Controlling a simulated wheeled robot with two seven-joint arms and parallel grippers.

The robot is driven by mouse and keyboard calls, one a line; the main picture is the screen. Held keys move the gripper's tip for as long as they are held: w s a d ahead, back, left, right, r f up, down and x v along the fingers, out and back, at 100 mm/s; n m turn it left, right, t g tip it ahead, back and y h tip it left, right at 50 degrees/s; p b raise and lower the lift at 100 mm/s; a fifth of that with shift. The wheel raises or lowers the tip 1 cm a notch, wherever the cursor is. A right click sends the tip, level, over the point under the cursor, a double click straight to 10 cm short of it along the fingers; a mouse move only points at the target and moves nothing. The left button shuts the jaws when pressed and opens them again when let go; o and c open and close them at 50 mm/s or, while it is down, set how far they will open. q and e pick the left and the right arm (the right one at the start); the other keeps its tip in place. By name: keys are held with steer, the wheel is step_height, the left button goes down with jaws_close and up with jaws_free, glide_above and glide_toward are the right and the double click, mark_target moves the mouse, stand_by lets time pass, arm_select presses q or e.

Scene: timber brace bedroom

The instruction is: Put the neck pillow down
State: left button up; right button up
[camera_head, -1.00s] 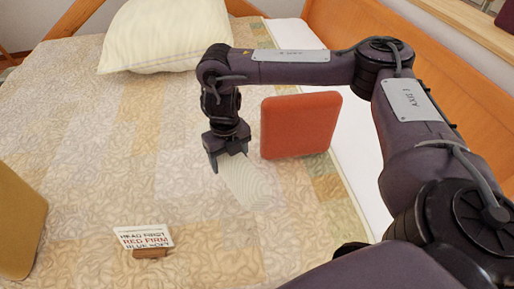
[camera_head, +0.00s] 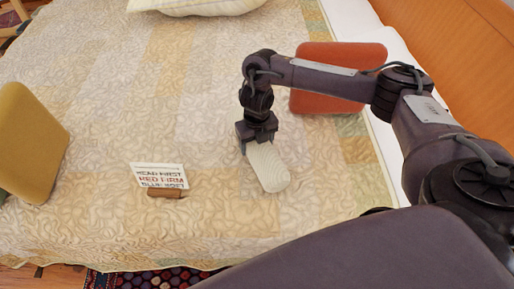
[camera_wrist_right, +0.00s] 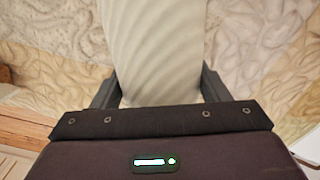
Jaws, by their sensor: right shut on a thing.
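The neck pillow (camera_head: 267,168) is a pale cream, ribbed, rounded pad over the near right part of the bed. My right gripper (camera_head: 258,141) points down and is shut on one end of it. In the right wrist view the pillow (camera_wrist_right: 155,45) runs away from between the two dark fingers (camera_wrist_right: 160,88). I cannot tell whether its underside touches the quilt. My left gripper is not in view.
The quilted bed (camera_head: 130,110) is clear around the pillow. A red-orange cushion (camera_head: 330,97) stands behind my right forearm. A mustard cushion (camera_head: 35,140) is at the left, and a cream pillow (camera_head: 195,5) at the far end. A patterned rug (camera_head: 140,279) lies below the near edge.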

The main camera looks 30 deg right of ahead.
step_height(320, 180, down, 2)
steer(key=shift+f, duration=0.1)
steer(key=o, duration=1.2)
steer(key=shift+c, duration=0.2)
